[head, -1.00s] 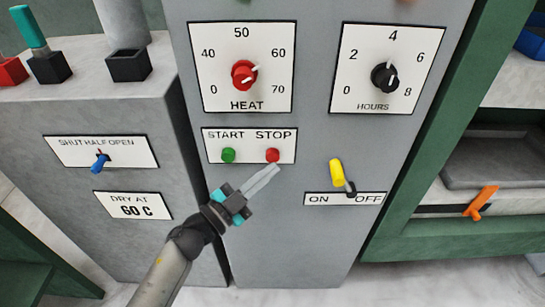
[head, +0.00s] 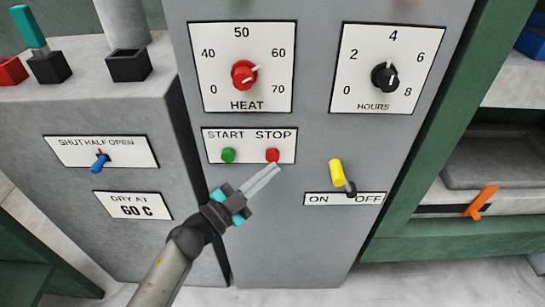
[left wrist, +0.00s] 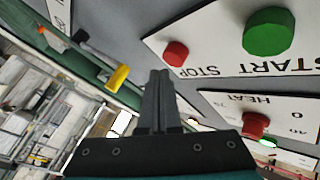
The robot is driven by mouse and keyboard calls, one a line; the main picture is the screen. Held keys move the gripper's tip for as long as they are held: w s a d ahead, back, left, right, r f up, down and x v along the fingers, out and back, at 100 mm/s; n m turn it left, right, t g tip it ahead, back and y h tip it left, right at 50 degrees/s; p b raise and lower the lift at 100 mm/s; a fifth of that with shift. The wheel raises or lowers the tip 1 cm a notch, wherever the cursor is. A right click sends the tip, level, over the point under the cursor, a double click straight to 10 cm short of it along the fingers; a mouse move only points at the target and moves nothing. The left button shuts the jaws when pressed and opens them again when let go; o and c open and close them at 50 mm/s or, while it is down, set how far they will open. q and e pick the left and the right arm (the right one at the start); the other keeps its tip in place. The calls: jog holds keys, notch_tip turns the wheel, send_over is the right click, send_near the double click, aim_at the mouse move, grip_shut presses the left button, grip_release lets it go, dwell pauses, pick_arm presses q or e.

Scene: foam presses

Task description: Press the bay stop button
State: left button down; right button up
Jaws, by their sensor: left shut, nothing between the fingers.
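The red STOP button (head: 272,155) sits at the right of the white START/STOP plate (head: 248,158) on the grey panel. The green START button (head: 228,155) is on its left. My left gripper (head: 276,168) is shut and empty, with its fingertips just below the red button in the head view. In the left wrist view the shut fingers (left wrist: 158,76) point close to the red button (left wrist: 175,53), apart from it in the picture. The green button (left wrist: 269,31) lies further right there. Contact with the panel cannot be told. My right gripper is not in view.
Above are a red HEAT knob (head: 243,75) and a black HOURS knob (head: 384,77). A yellow-handled ON/OFF lever (head: 337,173) stands out right of my fingers. A blue lever (head: 100,162) is on the left cabinet. A green-framed rack with an orange handle (head: 481,202) is at right.

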pick_arm(q)
jog(key=shift+w, duration=0.2)
jog(key=shift+w, duration=0.25)
jog(key=shift+w, duration=0.55)
dwell(0.9)
dwell(0.4)
jog(key=shift+s+p, duration=0.45)
jog(key=shift+s, duration=0.55)
jog(key=s+p, duration=0.2)
jog(key=s, duration=0.3)
